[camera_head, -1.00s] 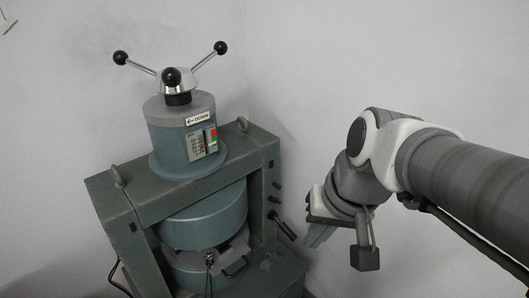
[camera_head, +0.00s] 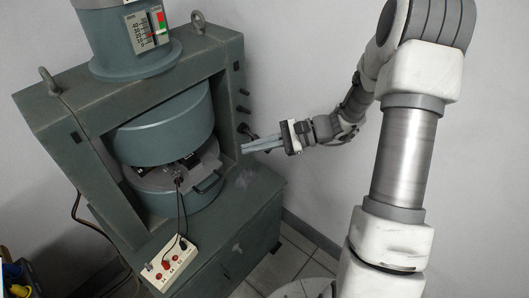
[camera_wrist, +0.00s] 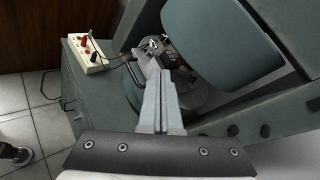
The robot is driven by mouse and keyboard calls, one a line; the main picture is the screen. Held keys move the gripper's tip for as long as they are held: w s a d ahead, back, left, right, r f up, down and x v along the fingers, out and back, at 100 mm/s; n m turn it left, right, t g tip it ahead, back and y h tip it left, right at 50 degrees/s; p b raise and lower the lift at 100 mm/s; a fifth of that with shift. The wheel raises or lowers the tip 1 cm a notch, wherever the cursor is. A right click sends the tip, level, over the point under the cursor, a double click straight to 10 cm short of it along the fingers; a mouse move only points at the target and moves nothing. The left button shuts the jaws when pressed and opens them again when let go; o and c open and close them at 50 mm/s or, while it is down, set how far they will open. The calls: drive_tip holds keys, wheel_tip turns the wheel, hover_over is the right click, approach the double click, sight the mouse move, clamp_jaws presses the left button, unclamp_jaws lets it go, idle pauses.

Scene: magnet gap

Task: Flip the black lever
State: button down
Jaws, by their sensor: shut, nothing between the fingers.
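The black lever (camera_head: 250,136) is on the right side post of the green magnet frame, below a row of small black knobs. In the head view it is partly hidden by my gripper, so I cannot tell its tilt. My gripper (camera_head: 244,147) is shut and empty, its fingers pointing left at the frame's right post near the lever. Whether they touch it I cannot tell. In the wrist view the closed fingers (camera_wrist: 162,82) point toward the magnet gap, and I cannot make out the lever there.
The green magnet frame (camera_head: 90,92) holds an upper cylinder (camera_head: 165,128) over a lower one. A white box with red sockets (camera_head: 171,262) and cables stands on the base in front. Small black knobs (camera_head: 243,92) line the right post. Tiled floor (camera_head: 305,240) is open at right.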

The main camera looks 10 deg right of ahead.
drive_tip(key=w+d+f+m+t+h+b, duration=0.1)
drive_tip(key=d+f+m+t, duration=0.3)
drive_tip(key=f, duration=0.4)
drive_tip(key=w+d+f+m+t+h+b, duration=0.1)
drive_tip(key=w+d+f+m+t+b, duration=0.2)
drive_tip(key=f, duration=0.5)
drive_tip(key=w+d+f+m+t+h+b, duration=0.1)
drive_tip(key=w+d+f+m+t+b, duration=0.1)
drive_tip(key=d+f+m+t, duration=0.3)
wheel_tip(320, 180, down, 3)
drive_tip(key=shift+w+d+f+m+t+b, duration=0.1)
drive_tip(key=shift+w+d+m+t+b, duration=0.25)
drive_tip(key=shift+w+m, duration=0.65)
drive_tip(key=shift+s+a, duration=0.1)
drive_tip(key=shift+s, duration=0.05)
drive_tip(key=b+x, duration=0.3)
drive_tip(key=x, duration=0.7)
drive_tip(key=shift+a, duration=0.2)
drive_tip(key=shift+s+d+r, duration=0.2)
drive_tip(key=shift+s+r, duration=0.05)
drive_tip(key=shift+r, duration=0.4)
drive_tip(key=shift+s+d+r, duration=0.25)
drive_tip(key=shift+r, duration=0.35)
drive_tip(key=shift+s+d+r, duration=0.2)
drive_tip(key=shift+s+r, duration=0.05)
drive_tip(key=shift+r, duration=0.4)
drive_tip(key=shift+d+r, duration=0.1)
drive_tip(key=shift+r, duration=0.05)
